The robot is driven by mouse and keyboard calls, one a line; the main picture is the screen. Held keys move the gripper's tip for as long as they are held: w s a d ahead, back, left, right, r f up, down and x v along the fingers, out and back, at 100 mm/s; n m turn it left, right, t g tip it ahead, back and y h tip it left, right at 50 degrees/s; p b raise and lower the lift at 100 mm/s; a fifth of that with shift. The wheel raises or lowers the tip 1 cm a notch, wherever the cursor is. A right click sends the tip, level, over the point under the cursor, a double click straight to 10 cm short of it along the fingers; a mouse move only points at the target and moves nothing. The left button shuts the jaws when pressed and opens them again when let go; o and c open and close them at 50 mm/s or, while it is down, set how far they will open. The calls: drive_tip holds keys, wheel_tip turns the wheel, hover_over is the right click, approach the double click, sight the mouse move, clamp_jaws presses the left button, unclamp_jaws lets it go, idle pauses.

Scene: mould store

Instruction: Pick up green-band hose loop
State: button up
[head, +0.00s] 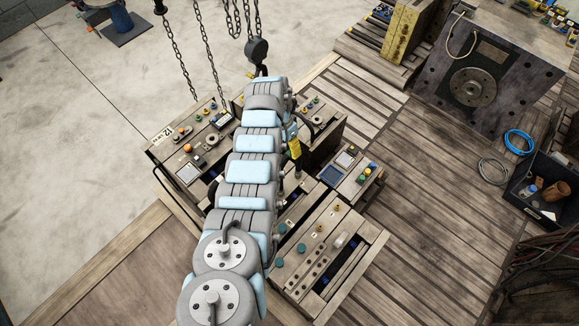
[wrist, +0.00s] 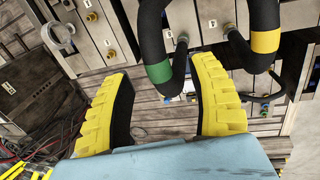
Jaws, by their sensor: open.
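In the wrist view, a thick black hose loop with a green band (wrist: 158,73) hangs in a U bend from a fitting on the grey block face. My gripper (wrist: 163,76) is open and empty, with its two yellow ribbed, black-padded fingers pointing toward the loop. The green band shows in the gap between the fingertips, nearer the upper end. I cannot tell whether the loop is within the finger depth or beyond it. In the head view my arm covers the area, and neither the loop nor my fingers can be made out clearly.
A similar black loop with a yellow band (wrist: 265,42) hangs close right of my right finger. In the head view, mould blocks with knobs (head: 318,245) surround my arm, chains (head: 208,45) hang behind, and a dark bin (head: 545,190) stands right on the planks.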

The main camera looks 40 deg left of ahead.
sight(289, 152)
drive_tip(key=shift+d+f+b, duration=0.15)
drive_tip(key=shift+d+f, duration=0.05)
drive_tip(key=shift+f, duration=0.6)
drive_tip(key=shift+d+f+b, duration=0.15)
drive_tip(key=shift+d+f, duration=0.05)
drive_tip(key=shift+f, duration=0.6)
clamp_jaws()
